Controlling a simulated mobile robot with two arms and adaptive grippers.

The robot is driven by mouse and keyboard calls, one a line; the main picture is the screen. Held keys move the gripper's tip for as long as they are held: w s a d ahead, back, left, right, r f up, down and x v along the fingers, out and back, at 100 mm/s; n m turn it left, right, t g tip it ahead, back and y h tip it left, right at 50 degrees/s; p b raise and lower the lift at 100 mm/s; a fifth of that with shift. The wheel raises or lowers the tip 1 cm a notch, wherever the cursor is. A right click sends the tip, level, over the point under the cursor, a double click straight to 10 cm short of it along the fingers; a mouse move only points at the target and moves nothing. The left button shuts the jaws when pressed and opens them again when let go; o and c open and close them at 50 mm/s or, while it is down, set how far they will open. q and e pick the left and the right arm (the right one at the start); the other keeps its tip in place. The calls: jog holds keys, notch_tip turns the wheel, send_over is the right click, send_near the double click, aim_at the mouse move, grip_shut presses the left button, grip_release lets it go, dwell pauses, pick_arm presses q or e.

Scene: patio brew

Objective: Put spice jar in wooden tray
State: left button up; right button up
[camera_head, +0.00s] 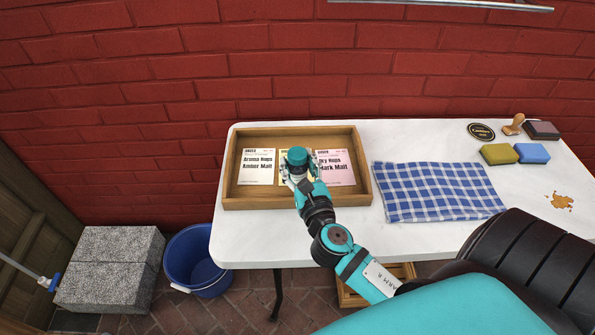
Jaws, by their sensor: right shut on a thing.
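The wooden tray (232,202) lies on the left part of the white table, with paper label cards on its floor. My right gripper (299,174) is over the middle of the tray, seen from above. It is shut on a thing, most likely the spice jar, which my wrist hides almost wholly. I cannot tell whether that thing touches the tray floor. No spice jar shows elsewhere on the table. My left gripper is not in view.
A blue checked cloth (437,191) lies right of the tray on the white table (290,240). Yellow (498,154) and blue (532,153) sponges, a stamp (514,125) and a brown spill (561,201) are farther right. A blue bucket (192,262) stands on the floor. A brick wall is behind.

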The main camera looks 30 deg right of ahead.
aim_at(297, 174)
notch_tip(297, 174, down, 3)
jog(key=shift+r+b, duration=0.1)
jog(key=shift+b, duration=0.5)
jog(key=shift+f, duration=0.25)
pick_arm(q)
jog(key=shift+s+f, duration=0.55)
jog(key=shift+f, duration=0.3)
pick_arm(e)
jog(key=shift+f, duration=0.1)
jog(key=o, duration=1.2)
jog(key=shift+a, duration=0.1)
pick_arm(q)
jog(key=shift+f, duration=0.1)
pick_arm(e)
jog(key=shift+o, duration=0.2)
